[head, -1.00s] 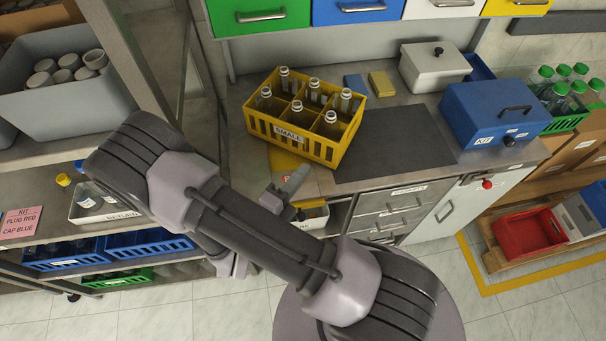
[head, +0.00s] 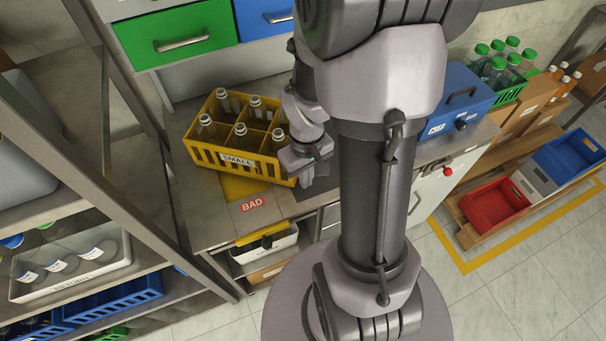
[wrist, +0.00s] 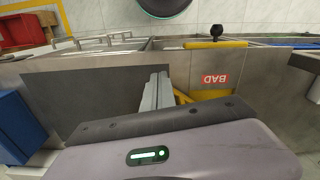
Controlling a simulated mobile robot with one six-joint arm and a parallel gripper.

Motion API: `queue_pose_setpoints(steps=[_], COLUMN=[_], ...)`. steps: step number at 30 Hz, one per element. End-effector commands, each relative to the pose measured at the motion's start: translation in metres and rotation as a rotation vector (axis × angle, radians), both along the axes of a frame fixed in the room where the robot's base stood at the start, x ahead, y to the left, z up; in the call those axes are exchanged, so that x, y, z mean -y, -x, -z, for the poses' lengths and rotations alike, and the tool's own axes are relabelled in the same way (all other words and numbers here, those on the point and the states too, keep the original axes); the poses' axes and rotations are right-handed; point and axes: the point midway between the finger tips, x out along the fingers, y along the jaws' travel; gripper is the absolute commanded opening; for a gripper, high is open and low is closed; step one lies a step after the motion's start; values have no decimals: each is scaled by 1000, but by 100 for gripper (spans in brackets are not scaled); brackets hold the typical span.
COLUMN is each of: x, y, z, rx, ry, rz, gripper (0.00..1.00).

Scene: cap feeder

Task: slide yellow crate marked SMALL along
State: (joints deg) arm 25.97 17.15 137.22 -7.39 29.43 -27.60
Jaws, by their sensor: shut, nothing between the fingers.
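The yellow crate marked SMALL (head: 214,152) stands upright on the metal counter in the head view, with several clear bottles in its compartments. My gripper (head: 309,176) is at the crate's right end, low over the counter. Its fingers are shut with nothing between them. I cannot tell whether they touch the crate. My arm hides the counter to the right of the gripper. In the wrist view my shut fingers (wrist: 157,92) point over the counter, and the crate is mostly hidden behind the gripper body.
A red BAD label (head: 254,203) and a yellow patch (head: 240,188) lie in front of the crate. A dark mat (wrist: 85,95) shows in the wrist view. A blue KIT box (head: 462,100) stands to the right. A shelf rack post (head: 130,135) rises left of the counter.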

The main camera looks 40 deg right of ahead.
Motion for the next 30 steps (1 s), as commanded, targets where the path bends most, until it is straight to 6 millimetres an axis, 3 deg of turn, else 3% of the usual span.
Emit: queue_pose_setpoints(steps=[3, 9, 16, 30], x=[-1, 0, 3, 4], y=[1, -2, -35, -43], z=[32, 70, 65, 64], rx=[-5, -3, -2, -4], ry=[-3, -1, 0, -1], rz=[-1, -4, -4, -5], gripper=[0, 0, 0, 0])
